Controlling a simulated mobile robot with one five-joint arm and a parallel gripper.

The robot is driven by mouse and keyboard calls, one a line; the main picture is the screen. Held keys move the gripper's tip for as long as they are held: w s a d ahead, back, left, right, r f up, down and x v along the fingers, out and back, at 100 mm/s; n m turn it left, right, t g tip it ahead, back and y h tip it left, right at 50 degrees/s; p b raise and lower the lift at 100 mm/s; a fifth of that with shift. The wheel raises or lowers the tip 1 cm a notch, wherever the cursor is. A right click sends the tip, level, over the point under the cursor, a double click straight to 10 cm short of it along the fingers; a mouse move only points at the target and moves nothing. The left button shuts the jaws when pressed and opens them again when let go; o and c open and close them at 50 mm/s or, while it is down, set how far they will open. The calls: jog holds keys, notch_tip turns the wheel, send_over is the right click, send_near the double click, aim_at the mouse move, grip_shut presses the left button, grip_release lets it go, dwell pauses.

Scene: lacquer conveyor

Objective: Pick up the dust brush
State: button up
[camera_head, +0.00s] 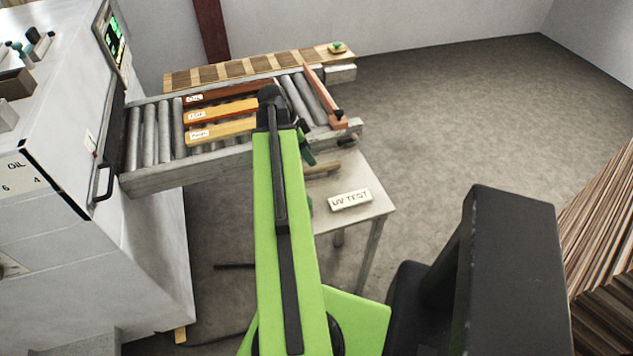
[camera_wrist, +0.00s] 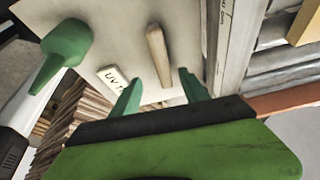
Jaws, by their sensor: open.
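The dust brush appears to be the pale wooden bar (camera_wrist: 157,50) lying on the white table; no bristles can be made out. In the head view a tan wooden piece (camera_head: 323,170), partly behind my arm, lies at the table's far end next to the conveyor and looks like the same thing. My gripper (camera_wrist: 160,83) is open and empty, its two green fingers spread, with the bar's near end appearing between and beyond the fingertips. The bar and fingers look apart. In the head view my gripper is mostly hidden behind my arm.
The white table (camera_head: 373,199) bears a UV TEST sign (camera_head: 350,200). A green nozzle-shaped tool (camera_wrist: 68,42) is left of the bar. The roller conveyor (camera_head: 160,182) carries labelled wooden strips (camera_head: 222,110). A striped wood stack (camera_head: 605,250) is at right; floor beyond the table is clear.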

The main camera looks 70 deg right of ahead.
aim_at(317, 167)
jog(key=b+x, duration=0.2)
jog(key=x, duration=0.2)
jog(key=shift+a+f, duration=0.1)
jog(key=shift+f, duration=0.1)
jog(key=shift+b, duration=0.3)
jog(key=b+x, duration=0.4)
jog(key=x, duration=0.1)
jog(key=shift+w+d+b, duration=0.1)
jog(key=shift+d+b, duration=0.1)
jog(key=shift+b, duration=0.1)
jog(key=shift+f, duration=0.3)
grip_shut()
